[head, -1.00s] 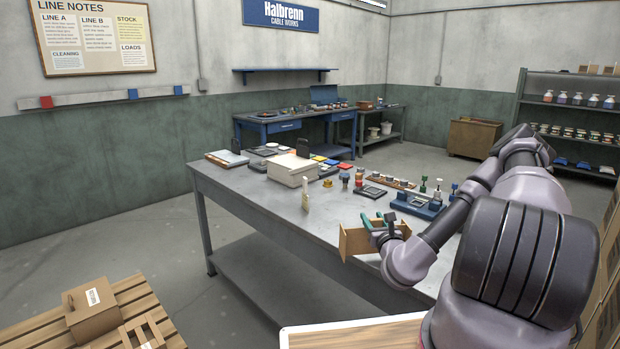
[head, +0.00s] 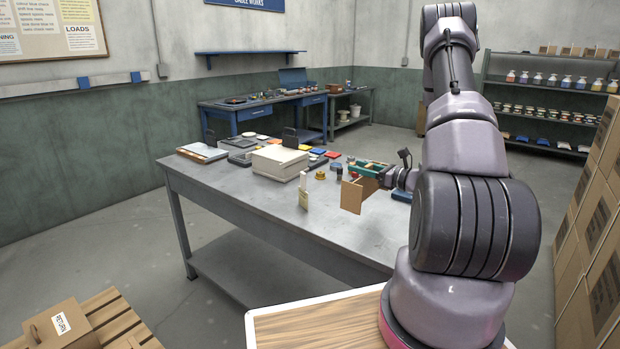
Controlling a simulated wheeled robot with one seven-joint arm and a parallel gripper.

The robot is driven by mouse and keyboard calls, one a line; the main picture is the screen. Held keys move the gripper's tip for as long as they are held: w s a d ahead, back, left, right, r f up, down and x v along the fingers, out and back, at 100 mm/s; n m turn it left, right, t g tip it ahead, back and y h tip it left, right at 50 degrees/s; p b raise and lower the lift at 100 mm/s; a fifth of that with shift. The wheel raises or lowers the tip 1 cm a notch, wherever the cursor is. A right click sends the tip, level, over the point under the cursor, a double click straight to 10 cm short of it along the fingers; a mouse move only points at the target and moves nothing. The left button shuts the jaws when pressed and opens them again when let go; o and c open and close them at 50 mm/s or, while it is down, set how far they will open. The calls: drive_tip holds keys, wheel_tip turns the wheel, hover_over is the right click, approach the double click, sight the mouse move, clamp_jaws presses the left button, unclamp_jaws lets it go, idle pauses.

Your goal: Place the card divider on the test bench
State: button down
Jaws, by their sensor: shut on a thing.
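The card divider (head: 351,197) is a brown cardboard piece with flat panels. A blue bench (head: 217,114) stands by the back wall. No label shows which one is the test bench. My arm and gripper hide part of the near bench's right side.
Several small items lie farther back. The bench's front left is clear. Stacked cartons (head: 590,225) stand at right.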

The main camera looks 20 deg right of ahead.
sight(367, 196)
drive_tip(key=f, duration=0.9)
drive_tip(key=shift+d+f, duration=0.15)
drive_tip(key=shift+d, duration=0.25)
drive_tip(key=shift+c, duration=1.7)
unclamp_jaws()
drive_tip(key=shift+f, duration=0.1)
